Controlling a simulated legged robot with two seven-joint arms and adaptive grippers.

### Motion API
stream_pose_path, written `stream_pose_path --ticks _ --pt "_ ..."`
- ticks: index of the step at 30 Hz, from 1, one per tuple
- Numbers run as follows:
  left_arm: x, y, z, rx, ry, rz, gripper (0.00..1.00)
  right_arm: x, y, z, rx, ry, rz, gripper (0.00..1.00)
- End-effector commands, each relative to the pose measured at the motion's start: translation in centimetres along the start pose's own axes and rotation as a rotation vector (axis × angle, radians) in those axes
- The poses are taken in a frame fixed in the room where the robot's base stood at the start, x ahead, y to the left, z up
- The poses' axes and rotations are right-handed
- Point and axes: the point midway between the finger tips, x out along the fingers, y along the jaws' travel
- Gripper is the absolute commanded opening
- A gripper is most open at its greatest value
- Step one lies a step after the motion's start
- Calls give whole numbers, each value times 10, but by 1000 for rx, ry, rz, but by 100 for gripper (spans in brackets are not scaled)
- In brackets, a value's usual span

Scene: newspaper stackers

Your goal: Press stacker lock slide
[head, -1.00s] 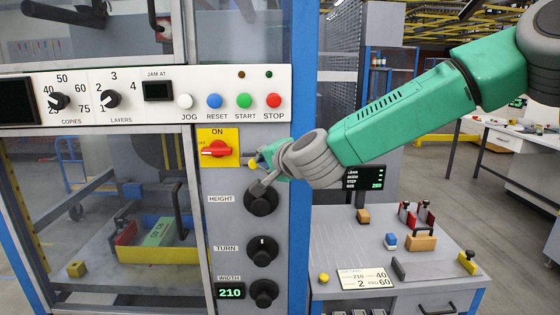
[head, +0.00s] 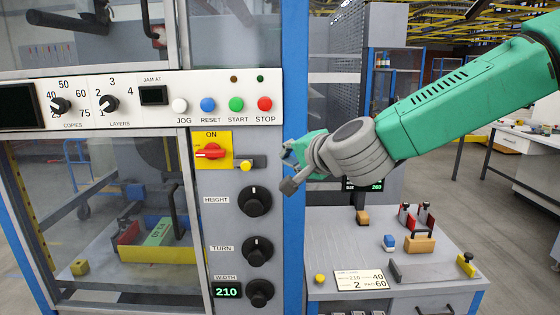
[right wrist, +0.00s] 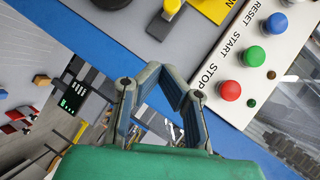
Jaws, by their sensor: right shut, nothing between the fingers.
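The lock slide (head: 257,160) is a small dark grey bar with a yellow knob (head: 246,166), beside the red rotary switch (head: 210,151) on the stacker's grey panel. In the right wrist view the yellow knob (right wrist: 172,6) shows at the top edge, on the grey slide. The red switch lies horizontal on its yellow plate, under the ON mark. My right gripper (head: 289,167) is in front of the blue post, right of the slide and apart from it. It is shut and empty; its fingers also show in the right wrist view (right wrist: 168,86). My left gripper is out of view.
Push buttons, including red STOP (head: 265,104), sit above the slide. The HEIGHT knob (head: 254,201) and further dials are below. A blue post (head: 294,90) edges the panel on the right. A grey side table (head: 350,238) with small items stands beyond it.

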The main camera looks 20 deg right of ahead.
Motion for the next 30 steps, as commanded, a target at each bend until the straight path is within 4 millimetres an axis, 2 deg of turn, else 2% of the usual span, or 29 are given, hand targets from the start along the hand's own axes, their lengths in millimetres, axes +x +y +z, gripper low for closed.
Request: stream_pose_path --ticks 3,7,16,23,26,29,30 --pt "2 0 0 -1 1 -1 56 -18 -3 4 -7 1 -3 0" --pt "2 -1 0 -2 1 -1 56 -29 -2 3 -6 1 -3 0" --pt "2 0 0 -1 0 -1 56 -29 3 -5 3 -1 -3 0" --pt "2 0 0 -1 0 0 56 -30 2 -2 -1 -1 -1 0" --pt "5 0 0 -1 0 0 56 -24 17 8 -26 -11 23 0" --pt "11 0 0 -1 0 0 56 -13 58 29 -91 -40 88 0" --pt "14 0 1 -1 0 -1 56 -8 82 40 -127 -58 122 0"
